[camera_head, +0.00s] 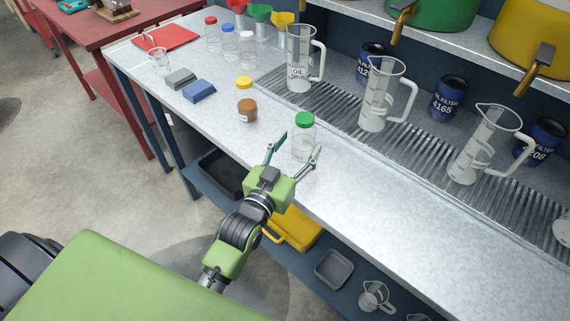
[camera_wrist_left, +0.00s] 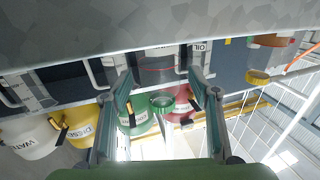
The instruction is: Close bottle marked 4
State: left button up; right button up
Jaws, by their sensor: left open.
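A clear bottle with a green cap (camera_head: 304,137) stands upright on the bench's front part. A bottle with brown contents and a yellow cap (camera_head: 246,103) stands to its left. No number 4 is readable on either. My left gripper (camera_head: 298,147) is open at the bench's front edge, with its fingers spread either side of the green-capped bottle's front. The left wrist view looks upside down. There the green cap (camera_wrist_left: 161,102) lies between the open fingers, and the yellow-capped bottle (camera_wrist_left: 262,60) is to the right. My right gripper is not in view.
Measuring jugs (camera_head: 382,95) stand on a ribbed tray (camera_head: 340,117) behind. Blue and grey blocks (camera_head: 199,91) lie on the left. Bare bench surface extends right of the green-capped bottle.

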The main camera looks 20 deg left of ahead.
pick_arm(q)
jog(key=s, duration=0.8)
jog(key=shift+s+a+b, duration=0.25)
jog(key=shift+a+b, duration=0.1)
jog(key=shift+b, duration=0.05)
jog(key=shift+s, duration=0.1)
